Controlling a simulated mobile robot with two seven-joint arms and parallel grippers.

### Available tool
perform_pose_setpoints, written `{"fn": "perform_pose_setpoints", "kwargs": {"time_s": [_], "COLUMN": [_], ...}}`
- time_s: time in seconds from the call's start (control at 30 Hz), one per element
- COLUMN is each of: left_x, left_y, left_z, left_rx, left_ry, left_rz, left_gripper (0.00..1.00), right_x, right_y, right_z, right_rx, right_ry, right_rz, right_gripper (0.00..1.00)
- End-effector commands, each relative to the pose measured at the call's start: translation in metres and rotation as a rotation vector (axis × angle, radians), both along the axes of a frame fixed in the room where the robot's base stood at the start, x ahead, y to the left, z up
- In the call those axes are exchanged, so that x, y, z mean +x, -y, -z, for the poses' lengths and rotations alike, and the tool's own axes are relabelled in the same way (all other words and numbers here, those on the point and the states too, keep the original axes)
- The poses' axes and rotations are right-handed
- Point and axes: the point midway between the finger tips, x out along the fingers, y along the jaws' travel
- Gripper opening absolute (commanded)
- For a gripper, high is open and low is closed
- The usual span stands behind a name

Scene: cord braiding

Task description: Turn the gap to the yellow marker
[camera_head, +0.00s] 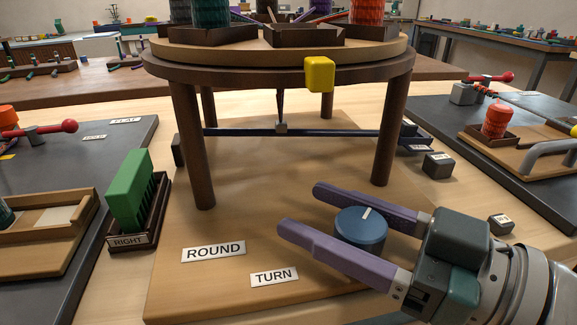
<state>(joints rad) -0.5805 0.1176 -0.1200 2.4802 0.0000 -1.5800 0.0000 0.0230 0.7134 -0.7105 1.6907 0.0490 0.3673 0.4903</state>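A round wooden braiding stand (158,60) on dark legs stands at the centre, with cord bobbins in dark holders on its top. The yellow marker (319,74) sits on the front rim of the stand. No gap in the top can be made out clearly. A blue knob (361,232) with a white line on top is on the wooden base, right of the TURN label (274,277). My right gripper (299,208) comes in from the lower right with its purple fingers apart, one on each side of the knob. Contact with the knob cannot be told. My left gripper is not in view.
A ROUND label (213,251) lies on the base. A green comb-like block (130,192) stands in a dark RIGHT holder at left. A dark bar (339,132) crosses between the stand's legs. Side trays with red-knobbed levers flank the base.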

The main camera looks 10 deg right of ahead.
Motion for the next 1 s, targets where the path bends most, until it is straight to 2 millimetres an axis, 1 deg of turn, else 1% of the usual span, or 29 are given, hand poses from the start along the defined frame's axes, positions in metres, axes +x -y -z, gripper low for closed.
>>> {"fn": "perform_pose_setpoints", "kwargs": {"time_s": [0.03,0.17,0.47,0.57,0.8,1.0], "left_x": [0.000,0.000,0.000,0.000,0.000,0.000], "left_y": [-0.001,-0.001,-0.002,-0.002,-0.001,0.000], "left_z": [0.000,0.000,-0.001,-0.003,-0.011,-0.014], "left_rx": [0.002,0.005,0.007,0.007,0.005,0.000], "left_ry": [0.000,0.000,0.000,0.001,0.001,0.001], "left_rz": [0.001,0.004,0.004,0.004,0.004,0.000], "left_gripper": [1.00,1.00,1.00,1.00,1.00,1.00], "right_x": [0.000,0.000,-0.002,-0.011,-0.045,-0.064], "right_y": [0.000,0.000,0.003,0.012,0.048,0.068], "right_z": [0.000,0.000,0.001,0.001,0.001,0.000], "right_rx": [0.000,0.000,-0.002,-0.002,-0.004,-0.002], "right_ry": [0.000,0.000,-0.003,-0.005,-0.007,-0.003], "right_rz": [0.000,0.001,0.002,0.002,0.001,0.001], "right_gripper": [0.69,0.83,0.83,0.83,0.83,0.83]}}
